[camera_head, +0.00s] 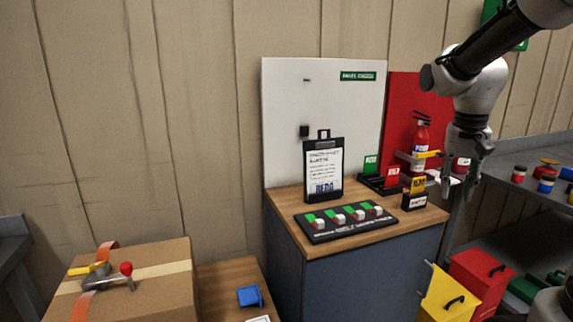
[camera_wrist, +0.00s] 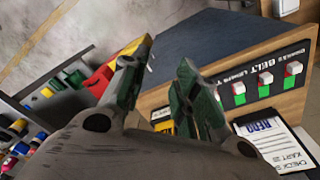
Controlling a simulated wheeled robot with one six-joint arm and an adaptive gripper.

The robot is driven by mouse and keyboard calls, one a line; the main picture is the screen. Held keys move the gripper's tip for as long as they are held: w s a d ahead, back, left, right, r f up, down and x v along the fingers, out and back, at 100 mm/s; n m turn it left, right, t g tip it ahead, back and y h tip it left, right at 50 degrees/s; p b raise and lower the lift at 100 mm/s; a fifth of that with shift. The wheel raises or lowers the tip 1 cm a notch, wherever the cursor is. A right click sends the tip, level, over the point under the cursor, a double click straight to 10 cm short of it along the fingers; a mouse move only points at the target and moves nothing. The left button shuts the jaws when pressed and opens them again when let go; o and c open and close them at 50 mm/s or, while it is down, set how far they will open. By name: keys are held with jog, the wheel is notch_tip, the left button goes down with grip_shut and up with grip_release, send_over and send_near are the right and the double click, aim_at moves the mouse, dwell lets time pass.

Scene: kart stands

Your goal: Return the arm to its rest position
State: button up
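My arm hangs in from the upper right of the head view. My gripper (camera_head: 468,172) points down in front of the red board, to the right of the wooden-topped cabinet. In the wrist view my gripper (camera_wrist: 160,75) shows two fingers spread apart with nothing between them. The fingers are clear of the cabinet (camera_wrist: 285,105) and the things on it.
The cabinet (camera_head: 340,270) bears a black switch panel (camera_head: 345,224), a clipboard (camera_head: 323,170) and small coloured cards. A fire extinguisher (camera_head: 421,145) stands behind. Red (camera_head: 478,275) and yellow (camera_head: 447,296) bins sit below. A cardboard box (camera_head: 150,265) is at left; a shelf (camera_head: 545,150) is at right.

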jog(key=s+a+r+n+t, duration=0.1)
jog(key=s+n+t, duration=0.3)
jog(key=s, duration=1.2)
jog(key=shift+s+a+r+n+y, duration=0.2)
jog(key=shift+s+a+n+y, duration=0.15)
jog(key=shift+a+n, duration=0.25)
